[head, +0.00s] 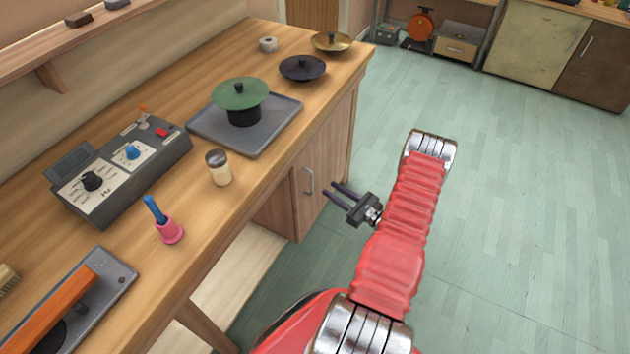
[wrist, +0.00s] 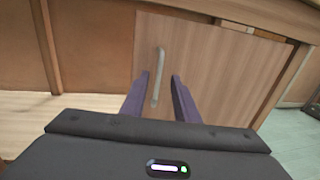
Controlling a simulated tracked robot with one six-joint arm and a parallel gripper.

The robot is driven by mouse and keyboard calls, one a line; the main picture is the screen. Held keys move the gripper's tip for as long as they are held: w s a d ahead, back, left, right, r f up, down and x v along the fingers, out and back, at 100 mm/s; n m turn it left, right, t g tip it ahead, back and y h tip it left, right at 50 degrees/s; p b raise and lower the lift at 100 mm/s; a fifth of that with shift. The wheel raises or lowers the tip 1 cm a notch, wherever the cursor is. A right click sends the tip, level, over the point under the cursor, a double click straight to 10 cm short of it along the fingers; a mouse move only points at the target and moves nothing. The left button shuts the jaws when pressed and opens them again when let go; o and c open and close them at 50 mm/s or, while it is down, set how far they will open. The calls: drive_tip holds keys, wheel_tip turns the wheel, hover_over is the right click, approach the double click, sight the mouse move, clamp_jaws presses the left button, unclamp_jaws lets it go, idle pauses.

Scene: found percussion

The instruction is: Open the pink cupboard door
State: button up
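A cupboard under the workbench has a light wood-brown door (head: 318,186), which also shows in the wrist view (wrist: 215,65); it looks shut. No clearly pink door shows. A grey bar handle (head: 308,181) stands upright on the door near its left edge. In the wrist view the handle (wrist: 158,75) lies between my fingers in the picture. My gripper (head: 331,190) is open and empty, its dark fingers pointing at the door. In the head view a small gap shows between fingertips and handle. The fingertips (wrist: 160,76) do not visibly touch it.
The bench top (head: 255,190) above carries a grey control box (head: 120,170), a tray (head: 265,133) with a green cymbal (head: 241,95), a shaker (head: 218,168) and a pink bell (head: 168,232). Green floor (head: 500,200) is clear to the right. More cupboards (head: 535,40) stand far back.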

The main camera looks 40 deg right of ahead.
approach(303, 173)
drive_tip(key=w, duration=0.4)
drive_tip(key=shift+w+f, duration=0.15)
drive_tip(key=shift+w, duration=0.1)
drive_tip(key=shift+c, duration=0.3)
clamp_jaws()
drive_tip(key=shift+a, duration=0.3)
drive_tip(key=shift+d, duration=0.2)
